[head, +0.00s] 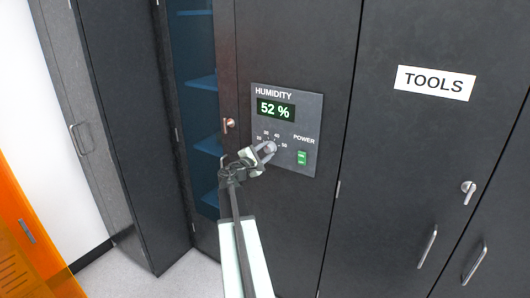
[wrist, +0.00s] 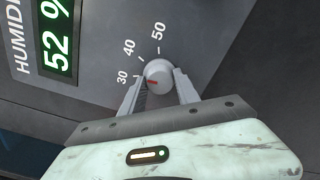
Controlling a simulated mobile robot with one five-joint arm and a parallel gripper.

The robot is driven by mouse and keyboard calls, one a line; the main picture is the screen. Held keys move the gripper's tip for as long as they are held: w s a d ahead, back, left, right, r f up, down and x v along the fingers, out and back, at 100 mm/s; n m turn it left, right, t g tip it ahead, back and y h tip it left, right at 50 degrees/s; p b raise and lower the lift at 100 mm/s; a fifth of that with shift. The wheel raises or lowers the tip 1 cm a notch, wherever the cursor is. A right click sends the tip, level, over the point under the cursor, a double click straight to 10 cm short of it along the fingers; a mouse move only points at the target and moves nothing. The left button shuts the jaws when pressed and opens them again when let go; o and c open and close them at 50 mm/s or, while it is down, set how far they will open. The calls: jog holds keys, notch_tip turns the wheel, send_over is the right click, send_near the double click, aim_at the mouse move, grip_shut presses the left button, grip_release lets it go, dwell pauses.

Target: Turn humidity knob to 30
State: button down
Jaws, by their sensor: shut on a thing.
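The humidity knob (wrist: 159,72) is a round grey knob with a red mark on its face. In the wrist view my gripper (wrist: 158,88) has one finger on each side of it and is shut on it. The red mark lies toward the printed 30, slightly to its lower side; I cannot tell the exact setting. The 40 and 50 labels show farther round the dial. In the head view my gripper (head: 262,153) reaches the knob from the lower left and partly covers it. The display (head: 276,110) above reads 52 %.
A green power switch (head: 302,157) sits right of the knob on the humidity panel (head: 312,110). A cabinet door with a TOOLS label (head: 435,83) is to the right. An open cabinet with blue shelves (head: 203,83) is to the left, near a small brass-coloured knob (head: 230,124).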

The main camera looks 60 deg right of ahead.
jog(key=shift+d+r+n, duration=0.15)
jog(key=shift+n, duration=0.95)
jog(key=c, duration=0.9)
grip_release()
jog(key=shift+d, duration=0.1)
jog(key=shift+a, duration=0.2)
jog(key=a, duration=0.7)
jog(key=shift+a, duration=0.3)
